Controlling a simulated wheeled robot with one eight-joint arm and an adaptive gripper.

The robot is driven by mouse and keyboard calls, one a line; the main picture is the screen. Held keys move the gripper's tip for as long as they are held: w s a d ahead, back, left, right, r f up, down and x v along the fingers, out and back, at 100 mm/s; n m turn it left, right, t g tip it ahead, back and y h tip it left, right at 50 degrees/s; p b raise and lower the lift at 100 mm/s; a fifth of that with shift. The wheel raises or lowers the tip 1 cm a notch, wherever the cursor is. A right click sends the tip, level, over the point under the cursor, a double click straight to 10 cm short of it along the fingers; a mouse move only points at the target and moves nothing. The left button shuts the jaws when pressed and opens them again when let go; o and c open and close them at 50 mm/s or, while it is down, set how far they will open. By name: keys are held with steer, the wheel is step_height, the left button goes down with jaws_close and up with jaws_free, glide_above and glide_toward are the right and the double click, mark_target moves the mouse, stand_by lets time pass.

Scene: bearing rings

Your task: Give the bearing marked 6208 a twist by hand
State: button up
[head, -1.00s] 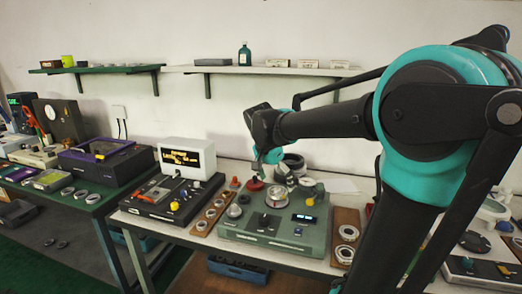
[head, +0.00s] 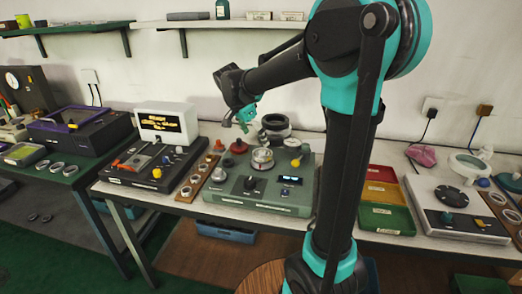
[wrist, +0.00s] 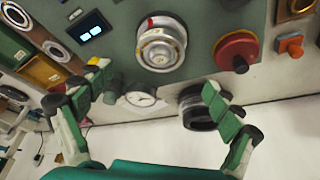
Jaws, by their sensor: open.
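A silver bearing ring (head: 262,158) sits on the green test machine (head: 225,208); in the wrist view it shows as a bright ring (wrist: 161,45) at the top middle. I cannot read 6208 on it or on any other ring. More bearing rings (head: 203,168) lie on a brown wooden strip left of the machine. My gripper (head: 245,120) is above the back of the machine, behind the silver ring. In the wrist view my gripper (wrist: 156,82) has its green-padded fingers wide apart with nothing between them, and the silver ring lies beyond the fingertips.
A red knob (wrist: 236,50), a white dial (wrist: 140,98) and a dark cylinder (wrist: 198,106) are close to the fingers. A lit sign (head: 166,124) stands at left. Coloured trays (head: 385,195) are at right. Shelves hang on the wall behind.

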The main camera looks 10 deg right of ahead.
mark_target(262, 151)
steer(key=x, duration=0.7)
steer(key=shift+f, duration=0.2)
steer(key=shift+c, duration=0.6)
steer(key=c, duration=1.6)
steer(key=shift+o, duration=0.2)
steer(key=shift+n+t+y, duration=0.3)
steer(key=shift+n, duration=0.8)
steer(key=shift+n+t+y, duration=0.3)
steer(key=shift+n, duration=0.8)
steer(key=shift+d, duration=0.1)
steer(key=shift+n+t+y, duration=0.3)
steer(key=shift+n, duration=0.8)
